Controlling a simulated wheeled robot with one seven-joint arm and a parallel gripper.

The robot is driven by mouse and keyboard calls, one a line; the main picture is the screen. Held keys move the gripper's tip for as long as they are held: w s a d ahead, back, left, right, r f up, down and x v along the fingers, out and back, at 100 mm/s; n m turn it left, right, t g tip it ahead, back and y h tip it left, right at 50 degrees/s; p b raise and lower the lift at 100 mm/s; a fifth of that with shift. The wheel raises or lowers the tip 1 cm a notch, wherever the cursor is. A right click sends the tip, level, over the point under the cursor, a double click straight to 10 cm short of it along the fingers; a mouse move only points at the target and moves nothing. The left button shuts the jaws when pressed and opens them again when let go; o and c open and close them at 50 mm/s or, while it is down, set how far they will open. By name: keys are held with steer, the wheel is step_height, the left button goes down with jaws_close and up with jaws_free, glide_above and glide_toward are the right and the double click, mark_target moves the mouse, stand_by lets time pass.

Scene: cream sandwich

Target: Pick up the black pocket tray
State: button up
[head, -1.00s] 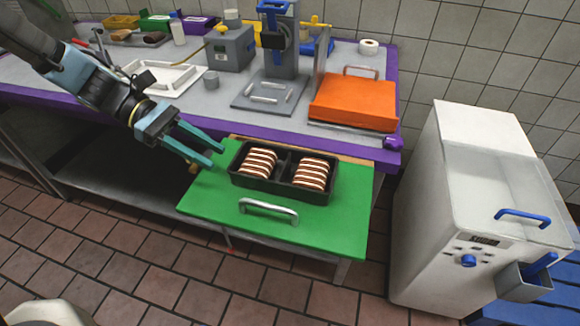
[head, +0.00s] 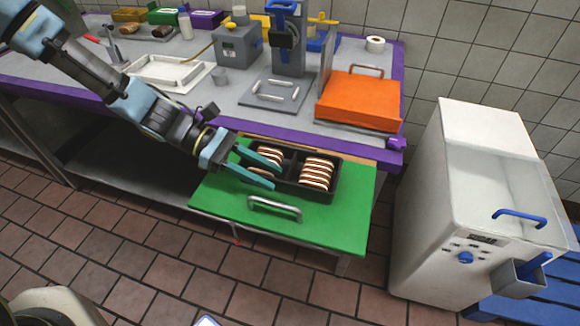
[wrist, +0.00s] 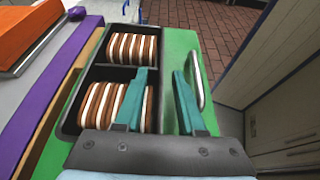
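The black pocket tray (head: 337,181) lies on the green board (head: 325,222) and holds two rows of brown-and-white sandwiches, one row in each pocket. In the wrist view the tray (wrist: 76,112) is on the left, with its right wall partly hidden by a finger. My gripper (head: 272,171) is open, its two teal fingers apart. In the head view it hides part of the tray's left pocket. In the wrist view the gripper (wrist: 160,80) has one finger over the near pocket and the other over the green board. I cannot tell whether either finger touches the tray.
The green board has a metal handle (head: 274,206) at its front, close to my gripper. An orange box (head: 360,100) stands behind the tray, with a grey press (head: 285,50) to its left. A white machine (head: 475,200) stands on the right.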

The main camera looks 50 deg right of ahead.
steer(key=shift+s+f, duration=0.1)
steer(key=shift+s, duration=0.05)
jaws_close()
stand_by(0.5)
